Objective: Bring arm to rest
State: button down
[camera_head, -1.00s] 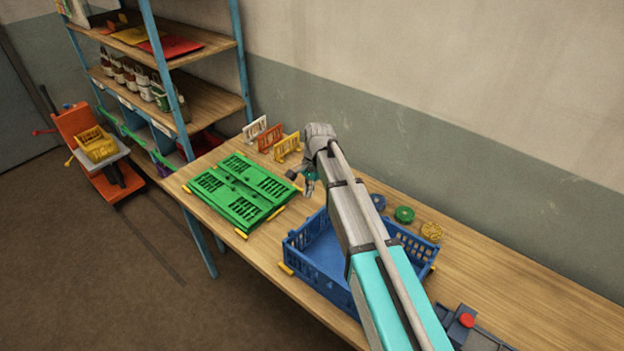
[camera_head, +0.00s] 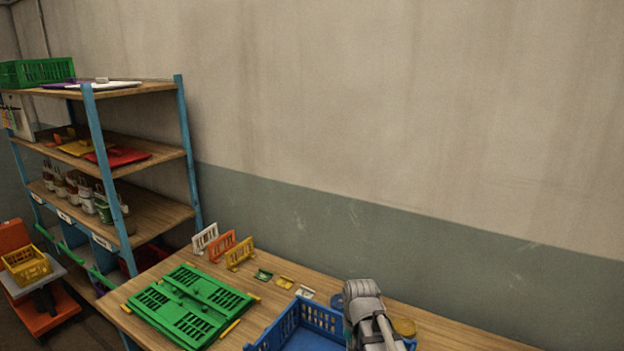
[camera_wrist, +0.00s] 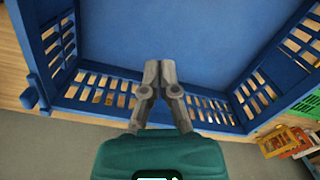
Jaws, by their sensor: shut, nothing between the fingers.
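My gripper (camera_wrist: 159,72) shows in the wrist view with its two grey fingers together and nothing between them. It points over a blue crate (camera_wrist: 85,88), whose flat floor and slotted walls fill most of that view. In the head view, my grey wrist covers the right part of the blue crate (camera_head: 262,343), and the fingers cannot be made out there. The crate floor that shows is bare.
A folded green crate (camera_head: 188,305) lies left on the wooden table. White, orange and yellow racks (camera_head: 240,254) stand behind it, with small coloured pieces (camera_head: 284,282) nearby. Blue-post shelving (camera_head: 182,140) and an orange cart (camera_head: 45,305) are farther left.

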jog(key=s+d+f+n+b, duration=0.1)
jog(key=s+d+f+b, duration=0.1)
jog(key=s+d, duration=0.3)
jog(key=shift+s+d+f+n+t+h, duration=0.3)
jog(key=shift+d+f+n, duration=0.1)
jog(key=shift+d+f, duration=0.35)
jog(key=shift+d+r, duration=0.1)
jog(key=shift+r, duration=0.05)
notch_tip(320, 180, up, 5)
jog(key=p, duration=0.4)
jog(key=shift+p, duration=0.4)
